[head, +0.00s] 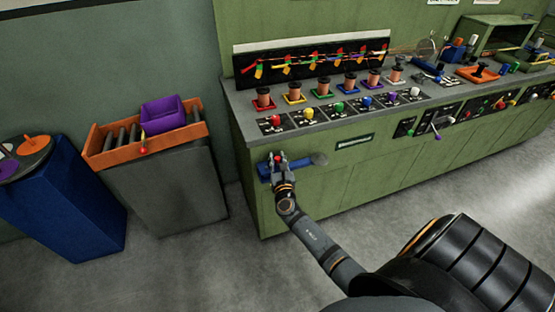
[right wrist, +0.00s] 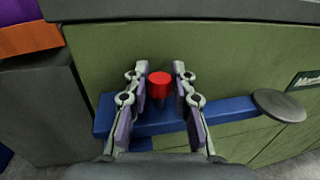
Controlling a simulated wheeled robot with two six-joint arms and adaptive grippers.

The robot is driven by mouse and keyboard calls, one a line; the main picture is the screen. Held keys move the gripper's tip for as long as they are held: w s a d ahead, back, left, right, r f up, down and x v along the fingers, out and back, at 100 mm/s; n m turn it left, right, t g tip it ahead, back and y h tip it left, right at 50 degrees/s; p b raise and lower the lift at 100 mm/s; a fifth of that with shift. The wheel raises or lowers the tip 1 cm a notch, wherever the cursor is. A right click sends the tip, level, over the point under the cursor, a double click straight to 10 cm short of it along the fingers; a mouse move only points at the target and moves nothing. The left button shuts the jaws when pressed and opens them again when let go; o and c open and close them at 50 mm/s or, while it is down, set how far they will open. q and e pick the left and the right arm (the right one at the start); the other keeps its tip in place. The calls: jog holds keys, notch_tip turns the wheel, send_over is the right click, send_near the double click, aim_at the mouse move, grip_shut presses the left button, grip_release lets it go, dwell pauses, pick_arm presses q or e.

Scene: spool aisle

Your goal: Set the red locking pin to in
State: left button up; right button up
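The red locking pin (right wrist: 160,84) has a round red head and stands out from a blue bar on the green cabinet front. In the head view the pin (head: 278,158) shows at the left end of the bench. In the head view the same gripper (head: 279,162) covers part of the bar. The blue bar (right wrist: 235,107) runs sideways behind the fingers and ends in a grey disc (right wrist: 279,105). My left gripper is not in view.
The green bench (head: 345,198) carries spools, coloured knobs and a black display board (head: 310,60). An orange-edged roller stand (head: 150,142) with a purple bin (head: 163,113) stands left. A blue cabinet (head: 65,195) is further left. The floor before the bench is clear.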

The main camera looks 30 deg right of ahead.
jog(key=o, duration=0.4)
jog(key=shift+f, duration=0.1)
jog(key=v, duration=1.2)
